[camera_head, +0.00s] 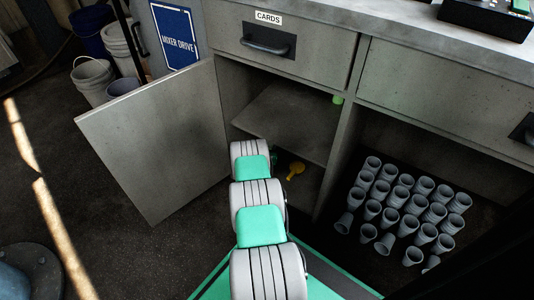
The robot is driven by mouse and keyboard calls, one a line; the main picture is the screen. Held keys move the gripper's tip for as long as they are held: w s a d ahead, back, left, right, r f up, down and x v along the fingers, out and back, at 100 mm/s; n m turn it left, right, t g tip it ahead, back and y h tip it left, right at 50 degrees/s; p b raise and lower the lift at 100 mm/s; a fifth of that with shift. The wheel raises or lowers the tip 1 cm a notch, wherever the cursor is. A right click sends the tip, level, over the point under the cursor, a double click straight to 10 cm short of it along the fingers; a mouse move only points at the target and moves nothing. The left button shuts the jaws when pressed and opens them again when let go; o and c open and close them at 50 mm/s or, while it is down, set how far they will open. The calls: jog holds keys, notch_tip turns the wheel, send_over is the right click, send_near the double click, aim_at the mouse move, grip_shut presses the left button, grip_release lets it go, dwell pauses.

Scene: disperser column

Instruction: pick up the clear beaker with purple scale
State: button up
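I cannot make out a clear beaker with purple scale in the head view. My grey and teal arm reaches forward to the open cabinet (285,115) below the drawer labelled CARDS. My gripper is not visible; the far end of the arm is hidden behind its own links. I cannot tell whether it holds anything. A small yellow object (295,170) shows low in the cabinet, just right of the arm. A small green object (338,99) is at the right side, near shelf height.
The cabinet door (155,140) stands wide open to the left. Several grey cups (405,205) fill the open bay at right. Buckets (92,80) stand at the upper left beside the MIXER DRIVE sign (177,38). Floor left of the door is mostly clear.

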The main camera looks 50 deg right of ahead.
jog(key=c, duration=0.9)
